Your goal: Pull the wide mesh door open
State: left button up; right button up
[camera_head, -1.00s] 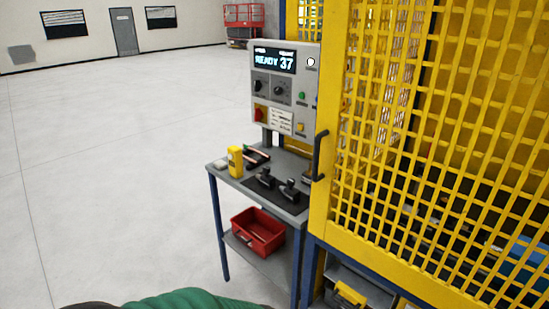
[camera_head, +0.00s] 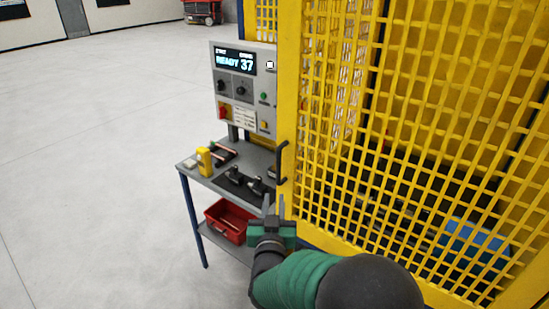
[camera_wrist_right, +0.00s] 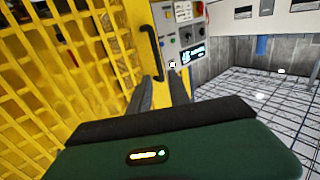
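The wide yellow mesh door (camera_head: 400,130) fills the right side of the head view and looks closed. Its black vertical bar handle (camera_head: 282,162) is on the left edge of the yellow frame. The door also shows at the left of the right wrist view (camera_wrist_right: 60,80), with the handle (camera_wrist_right: 151,45) beyond the fingertips. My right gripper (camera_head: 273,200) is just below the handle in the head view, fingers pointing up and forward. In the right wrist view its two fingers (camera_wrist_right: 160,85) are apart with nothing between them. My left gripper is not in view.
Left of the door stands a control panel (camera_head: 243,90) reading "READY 37". Below it, a small table (camera_head: 200,176) holds a yellow device (camera_head: 204,160) and dark tools (camera_head: 245,183). A red bin (camera_head: 228,222) sits on its lower shelf. Open floor lies to the left.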

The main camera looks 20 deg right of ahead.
aim_at(278, 169)
jog(key=p+x, duration=0.1)
jog(key=x, duration=0.4)
jog(key=p+x, duration=0.2)
jog(key=x, duration=0.3)
jog(key=p+x, duration=0.1)
jog(key=x, duration=0.4)
jog(key=shift+w+d+f, duration=0.1)
jog(key=shift+d+f, duration=0.05)
jog(key=shift+d, duration=0.3)
jog(key=shift+w+d+f, duration=0.1)
jog(key=shift+w, duration=0.35)
grip_shut()
